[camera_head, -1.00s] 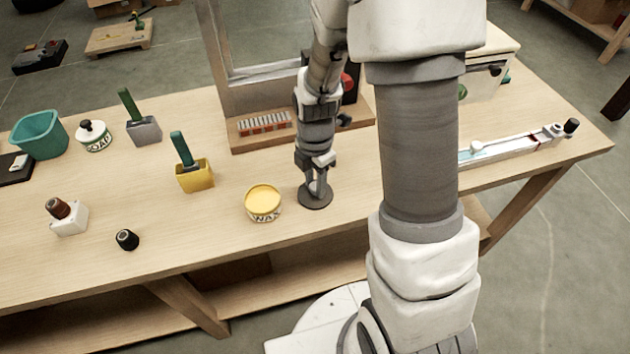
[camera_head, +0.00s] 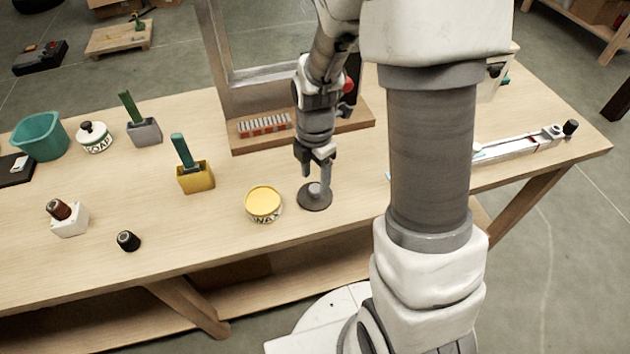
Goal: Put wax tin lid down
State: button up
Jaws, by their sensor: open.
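The wax tin (camera_head: 263,204) stands on the table, with yellow wax showing at its open top and "WAX" lettering on its side. The wax tin lid (camera_head: 318,203) is a dark round disc with an upright grey handle. It lies on the table just right of the tin, apart from it. My gripper (camera_head: 317,178) is open, above the lid with its fingers around or just over the top of the handle. The exact gap between fingers and handle is too small to tell.
A black knob (camera_head: 128,240) lies near the front edge. A wooden-framed rack (camera_head: 240,140) stands behind.

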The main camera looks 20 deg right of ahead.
notch_tip(320, 180, up, 8)
notch_tip(320, 180, up, 10)
jog(key=r+m+t, duration=0.1)
jog(key=m+t, duration=0.2)
jog(key=m, duration=0.7)
send_over(315, 188)
jog(key=s, duration=0.5)
jog(key=s+r+m+t, duration=0.2)
jog(key=s+r+m, duration=0.3)
jog(key=s+m, duration=0.3)
jog(key=m+p, duration=0.1)
jog(key=m, duration=0.3)
jog(key=shift+s+r+m+t, duration=0.15)
jog(key=shift+s+m+t, duration=0.15)
jog(key=shift+s, duration=0.1)
jog(key=shift+a, duration=0.1)
